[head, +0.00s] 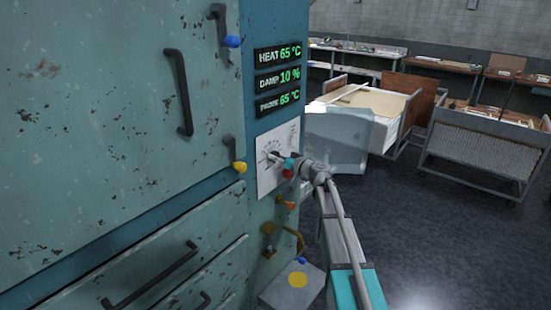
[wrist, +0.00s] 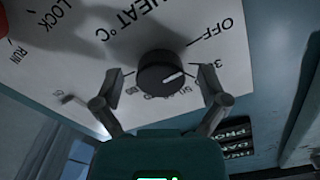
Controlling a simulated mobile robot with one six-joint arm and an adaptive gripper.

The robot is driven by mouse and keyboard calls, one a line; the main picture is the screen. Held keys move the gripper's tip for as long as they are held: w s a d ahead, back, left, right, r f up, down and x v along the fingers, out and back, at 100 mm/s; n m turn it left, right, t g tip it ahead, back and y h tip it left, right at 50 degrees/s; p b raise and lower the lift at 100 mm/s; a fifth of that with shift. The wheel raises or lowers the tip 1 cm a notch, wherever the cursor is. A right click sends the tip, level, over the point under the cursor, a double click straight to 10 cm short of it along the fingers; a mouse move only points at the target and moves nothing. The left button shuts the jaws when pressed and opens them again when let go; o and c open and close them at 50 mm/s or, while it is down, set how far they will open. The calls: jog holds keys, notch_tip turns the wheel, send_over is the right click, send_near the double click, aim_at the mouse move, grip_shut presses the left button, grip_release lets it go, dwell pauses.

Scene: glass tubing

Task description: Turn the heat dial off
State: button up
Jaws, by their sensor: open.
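The heat dial is a black round knob (wrist: 161,74) with a white pointer mark, on a white panel (wrist: 60,60) lettered "HEAT °C" and "OFF" in the wrist view. The panel looks upside down there. The pointer mark is turned toward the numbers, not at the "OFF" line. My gripper (wrist: 162,84) is open, with one finger on each side of the knob. Whether the fingers touch it I cannot tell. In the head view my gripper (head: 285,163) is at the panel (head: 265,178) and hides most of the dial. The display (head: 279,54) reads HEAT 65 °C.
A red knob (wrist: 3,24) sits near "RUN" and "LOCK" on the same panel. Cabinet handles (head: 180,92) stick out to the left. Carts (head: 480,150) stand right; the floor there is open.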

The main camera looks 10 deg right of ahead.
jog(key=v, duration=1.1)
jog(key=shift+s+d, duration=0.15)
jog(key=s+a+f+g+h, duration=0.2)
jog(key=s+a+f+g, duration=0.2)
jog(key=s+f, duration=0.25)
jog(key=s+a+f+g+h, duration=0.25)
jog(key=s+f+g, duration=0.2)
jog(key=s, duration=0.25)
jog(key=s+d+f+m+g+h, duration=0.1)
jog(key=s+d+f+g+h, duration=0.1)
jog(key=s, duration=0.6)
jog(key=s+d+f+m+g+h, duration=0.2)
jog(key=s+f+h, duration=0.3)
jog(key=s, duration=0.3)
jog(key=shift+d+f+h, duration=0.2)
jog(key=shift+d+h, duration=0.15)
jog(key=shift+h, duration=0.3)
